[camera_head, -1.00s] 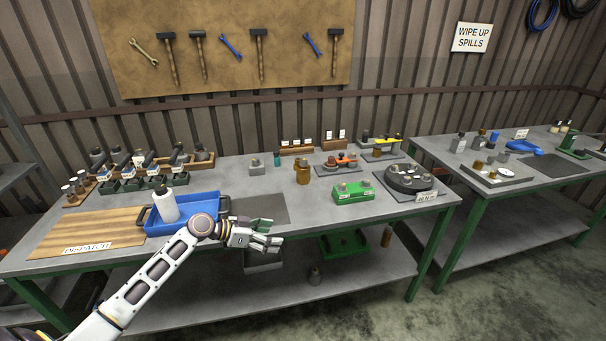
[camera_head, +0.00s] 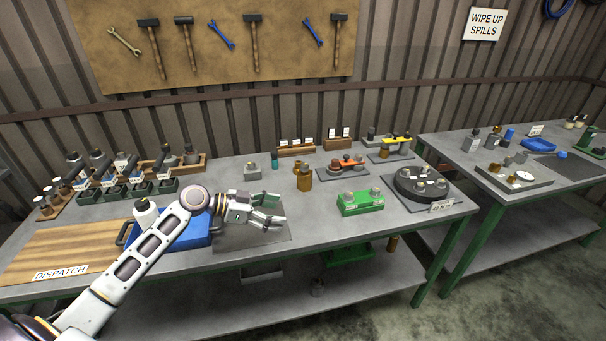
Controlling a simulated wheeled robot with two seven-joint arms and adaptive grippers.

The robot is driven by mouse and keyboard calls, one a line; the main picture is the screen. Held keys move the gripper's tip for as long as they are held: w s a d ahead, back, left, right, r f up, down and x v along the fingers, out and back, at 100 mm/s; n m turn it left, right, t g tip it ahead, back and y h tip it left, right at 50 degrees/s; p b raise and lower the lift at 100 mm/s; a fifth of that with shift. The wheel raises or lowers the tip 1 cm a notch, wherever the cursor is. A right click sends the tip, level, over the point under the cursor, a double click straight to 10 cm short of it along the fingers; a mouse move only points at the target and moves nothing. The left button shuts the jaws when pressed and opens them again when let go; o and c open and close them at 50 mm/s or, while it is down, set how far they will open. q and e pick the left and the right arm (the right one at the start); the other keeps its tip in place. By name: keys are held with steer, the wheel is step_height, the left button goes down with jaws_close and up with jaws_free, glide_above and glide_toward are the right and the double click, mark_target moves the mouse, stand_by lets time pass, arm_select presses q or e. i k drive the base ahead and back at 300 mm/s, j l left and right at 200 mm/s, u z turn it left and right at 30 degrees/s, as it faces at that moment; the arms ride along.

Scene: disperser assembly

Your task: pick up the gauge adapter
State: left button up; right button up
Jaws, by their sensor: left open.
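My left gripper (camera_head: 272,209) is open and empty, over the dark grey mat (camera_head: 250,240) on the main bench, with its fingers pointing right. I cannot tell for sure which part is the gauge adapter. My right gripper is not in view.
A blue tray (camera_head: 190,240) with a white bottle (camera_head: 145,213) lies partly behind my left arm. A round dark fixture (camera_head: 423,186) stands at the bench's right end. Racks with bottles (camera_head: 125,180) fill the back left. A second bench (camera_head: 510,205) stands to the right.

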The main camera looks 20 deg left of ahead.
mark_target(304, 180)
steer(key=i+j, duration=0.65)
steer(key=i, duration=0.15)
